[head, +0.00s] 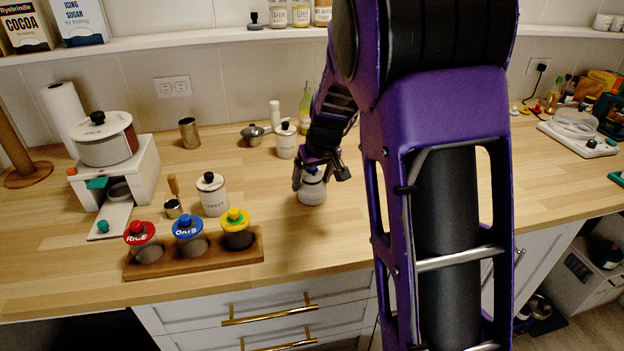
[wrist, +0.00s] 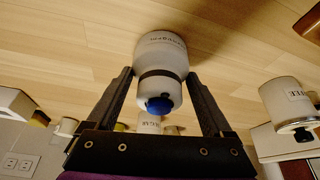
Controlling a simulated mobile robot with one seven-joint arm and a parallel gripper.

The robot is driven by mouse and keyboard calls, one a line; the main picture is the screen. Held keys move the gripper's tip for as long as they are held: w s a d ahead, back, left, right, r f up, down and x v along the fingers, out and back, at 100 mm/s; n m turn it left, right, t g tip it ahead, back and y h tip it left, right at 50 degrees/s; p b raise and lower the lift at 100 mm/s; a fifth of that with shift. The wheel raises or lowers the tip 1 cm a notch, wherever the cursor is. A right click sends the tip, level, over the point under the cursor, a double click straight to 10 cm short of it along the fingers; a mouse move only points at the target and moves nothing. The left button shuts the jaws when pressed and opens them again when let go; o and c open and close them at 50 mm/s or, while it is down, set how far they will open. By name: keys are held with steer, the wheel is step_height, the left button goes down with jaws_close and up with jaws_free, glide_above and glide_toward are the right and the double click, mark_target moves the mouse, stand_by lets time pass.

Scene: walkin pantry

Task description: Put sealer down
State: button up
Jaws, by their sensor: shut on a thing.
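The sealer appears to be the pale, rounded piece (head: 312,191) in my gripper (head: 319,176), over the middle of the wooden counter in the head view. In the wrist view it is a white body (wrist: 160,50) with a dark band and a blue knob. My gripper (wrist: 159,76) is shut on it, one finger on each side. Its pale base faces the counter (wrist: 90,45). I cannot tell whether the base touches the wood or hangs just above it. My fingers and wrist hide part of its top in the head view.
A wooden rack (head: 195,259) with red, blue and yellow-lidded jars stands at front left. A white canister (head: 212,196) stands left of my gripper, and another (head: 287,141) behind it. A white stand with a pot (head: 106,140) is farther left. Counter right of the rack is bare.

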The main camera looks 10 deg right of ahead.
steer(key=shift+f, duration=0.2)
steer(key=o, duration=1.5)
steer(key=shift+r, duration=0.1)
steer(key=shift+r, duration=0.2)
steer(key=p+v, duration=0.1)
steer(key=v, duration=1.1)
steer(key=shift+p, duration=0.35)
